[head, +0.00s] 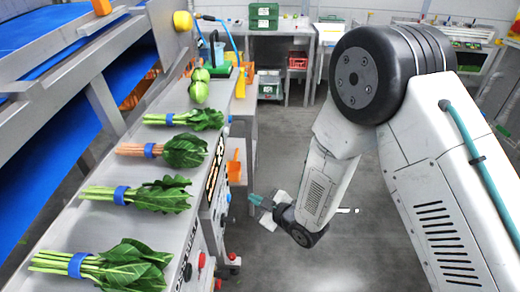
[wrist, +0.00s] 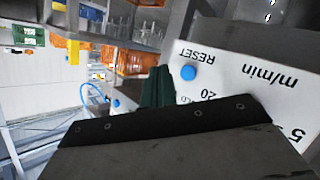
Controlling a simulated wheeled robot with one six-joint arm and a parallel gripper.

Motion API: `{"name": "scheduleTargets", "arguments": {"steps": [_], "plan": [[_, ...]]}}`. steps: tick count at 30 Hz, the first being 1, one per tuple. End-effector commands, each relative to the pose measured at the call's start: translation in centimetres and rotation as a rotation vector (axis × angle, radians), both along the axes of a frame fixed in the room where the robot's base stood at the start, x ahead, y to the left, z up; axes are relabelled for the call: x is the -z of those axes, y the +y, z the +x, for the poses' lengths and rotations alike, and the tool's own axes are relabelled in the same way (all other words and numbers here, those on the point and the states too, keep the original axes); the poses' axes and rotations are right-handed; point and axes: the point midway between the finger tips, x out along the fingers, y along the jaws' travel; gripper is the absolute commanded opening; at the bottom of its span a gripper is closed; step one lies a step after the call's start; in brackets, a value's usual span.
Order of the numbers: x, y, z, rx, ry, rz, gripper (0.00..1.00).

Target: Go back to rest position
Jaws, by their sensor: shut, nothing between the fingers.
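My gripper (head: 254,199) hangs at the end of my bent arm, beside the right side of the steel counter and below its top. Its teal fingers are together and empty. In the wrist view the dark green fingers (wrist: 158,88) show close to a white control panel (wrist: 245,75) with a blue button; I cannot tell whether they touch it. Several bunches of greens with blue bands lie in a row on the counter, the nearest a leafy bunch (head: 105,265), then another (head: 140,193), a pinkish-stemmed one (head: 168,151) and a farther one (head: 187,119).
The steel counter (head: 190,235) runs along the left, with red and blue buttons on its side. A blue conveyor (head: 60,150) is beyond it. Green vegetables (head: 199,88) lie at the counter's far end. The grey floor (head: 285,145) between counter and arm is clear.

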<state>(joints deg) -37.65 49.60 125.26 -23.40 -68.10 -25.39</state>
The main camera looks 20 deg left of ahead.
Motion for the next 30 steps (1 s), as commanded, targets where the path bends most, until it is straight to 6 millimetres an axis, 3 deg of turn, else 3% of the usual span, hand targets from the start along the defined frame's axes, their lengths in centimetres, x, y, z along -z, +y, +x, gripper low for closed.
{"name": "scheduleTargets", "arguments": {"steps": [4, 7, 10, 14, 17, 23, 30], "plan": [[0.7, -0.2, -0.1, 0.007, 0.031, -0.020, 0.00], [2.8, -1.2, -0.4, 0.034, 0.111, -0.106, 0.00], [6.2, -3.5, -1.5, 0.084, 0.242, -0.251, 0.00], [6.7, -7.5, -2.2, 0.188, 0.400, -0.427, 0.00], [4.9, -11.4, -2.3, 0.301, 0.518, -0.541, 0.00], [-2.2, -20.4, -3.7, 0.562, 0.756, -0.698, 0.00], [-11.7, -29.4, -8.3, 0.827, 1.009, -0.760, 0.00]]}}
